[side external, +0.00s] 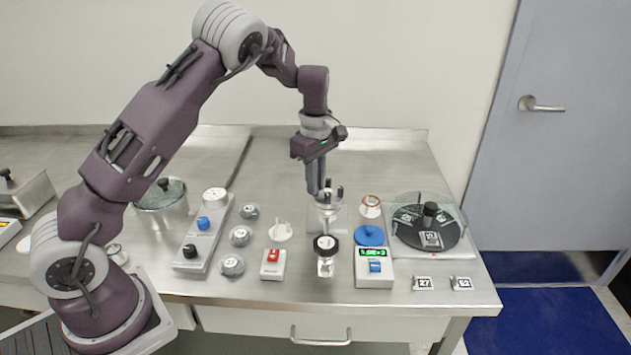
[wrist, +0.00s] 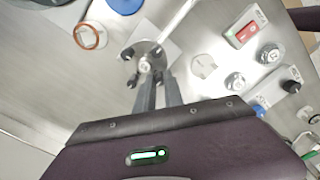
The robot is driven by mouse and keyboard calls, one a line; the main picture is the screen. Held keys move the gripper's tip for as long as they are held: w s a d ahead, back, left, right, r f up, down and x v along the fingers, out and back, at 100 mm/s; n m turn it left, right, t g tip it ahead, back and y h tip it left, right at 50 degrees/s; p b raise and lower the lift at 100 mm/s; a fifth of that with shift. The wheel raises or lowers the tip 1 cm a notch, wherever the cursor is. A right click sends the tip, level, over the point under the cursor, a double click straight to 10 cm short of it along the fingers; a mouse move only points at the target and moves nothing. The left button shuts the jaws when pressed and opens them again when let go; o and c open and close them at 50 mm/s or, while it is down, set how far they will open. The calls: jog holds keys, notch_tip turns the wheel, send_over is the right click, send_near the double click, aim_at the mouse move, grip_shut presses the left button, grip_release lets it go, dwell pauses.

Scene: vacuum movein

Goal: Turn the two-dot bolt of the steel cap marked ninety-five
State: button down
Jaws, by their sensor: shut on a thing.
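A round steel cap (side external: 328,208) sits on a pale square base near the middle of the bench. In the wrist view the cap (wrist: 145,60) carries several dark bolts around a small white central mark that is too small to read. My gripper (side external: 325,192) points down at the cap, its fingers close together. In the wrist view the fingertips (wrist: 159,80) are at the bolt on the cap's near side, shut on it. The fingers hide most of that bolt, and I cannot make out dots on any bolt.
A glass plate over a black disc (side external: 430,218) stands right. A blue disc (side external: 369,235), a copper ring (side external: 370,205) and a black-ringed part (side external: 325,243) are close by. A red-switch box (side external: 273,264) and a display box (side external: 374,268) stand in front. Number tags (side external: 424,283) lie front right.

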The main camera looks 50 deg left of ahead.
dwell(0.4)
jog(key=c, duration=1.4)
grip_release()
jog(key=shift+c, duration=0.2)
jog(key=shift+r, duration=0.1)
notch_tip(320, 180, up, 7)
